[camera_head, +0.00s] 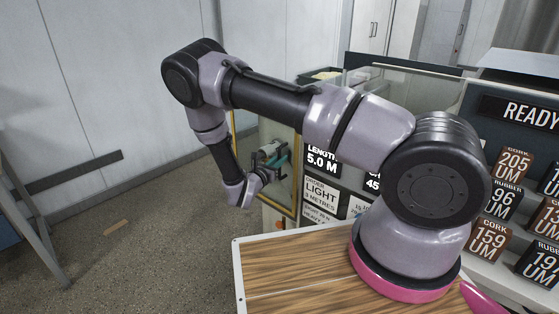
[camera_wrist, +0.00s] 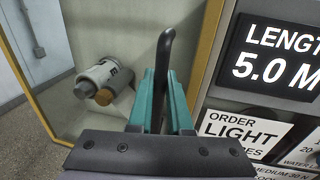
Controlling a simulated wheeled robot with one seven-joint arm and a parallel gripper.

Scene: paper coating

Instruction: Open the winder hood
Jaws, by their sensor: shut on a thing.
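The winder hood appears as a panel with a yellow edge (camera_head: 298,190) at the front of the machine, left of the "LENGTH 5.0 M" display. In the wrist view its yellow edge (camera_wrist: 27,88) runs down the left side, and rolls (camera_wrist: 104,78) show within the frame. A black curved handle (camera_wrist: 166,42) rises between my gripper's teal fingers. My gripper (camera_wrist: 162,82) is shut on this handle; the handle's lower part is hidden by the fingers. In the head view my gripper (camera_head: 279,160) is small, in front of the hood. I cannot tell whether the hood stands slightly ajar.
The length display (camera_head: 322,160) and order cards are close to the right of the hood. A wooden-topped surface (camera_head: 290,265) lies below my arm. A "READY" sign (camera_head: 530,113) and material cards stand at right. The floor (camera_head: 150,190) at left is mostly clear.

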